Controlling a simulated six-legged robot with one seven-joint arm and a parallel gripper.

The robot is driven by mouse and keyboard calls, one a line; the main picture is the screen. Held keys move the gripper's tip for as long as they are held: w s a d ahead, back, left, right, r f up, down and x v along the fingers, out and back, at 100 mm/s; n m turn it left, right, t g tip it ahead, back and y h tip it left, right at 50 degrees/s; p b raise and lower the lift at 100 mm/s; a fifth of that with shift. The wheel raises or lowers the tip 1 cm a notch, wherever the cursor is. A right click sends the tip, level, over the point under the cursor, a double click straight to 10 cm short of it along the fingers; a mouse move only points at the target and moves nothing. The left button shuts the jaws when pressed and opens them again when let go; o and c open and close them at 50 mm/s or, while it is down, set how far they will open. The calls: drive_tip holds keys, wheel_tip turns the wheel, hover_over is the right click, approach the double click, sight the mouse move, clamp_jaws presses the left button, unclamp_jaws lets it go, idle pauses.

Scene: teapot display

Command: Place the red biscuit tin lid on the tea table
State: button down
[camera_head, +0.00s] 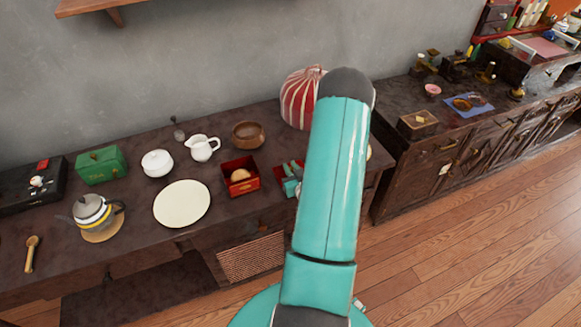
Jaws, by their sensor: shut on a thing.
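The open red biscuit tin (231,189) stands on the dark wooden tea table (136,230), with a round biscuit inside. My teal gripper (289,178) shows just right of the tin, partly hidden behind my own arm. It is shut on a red piece that looks like the biscuit tin lid (279,174). Most of the lid is hidden by the gripper and arm. It is at or just above the table top; I cannot tell whether it touches.
A white plate (182,204), brown bowl (248,134), white jug (202,148), white lidded pot (157,163), green box (101,165) and grey teapot (93,212) stand on the table. A red-and-white striped jar (299,97) stands behind my arm. Bare table shows left of the plate.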

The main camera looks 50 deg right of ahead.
drive_tip(key=c, duration=1.4)
unclamp_jaws()
drive_tip(key=shift+w, duration=0.1)
drive_tip(key=shift+o, duration=0.2)
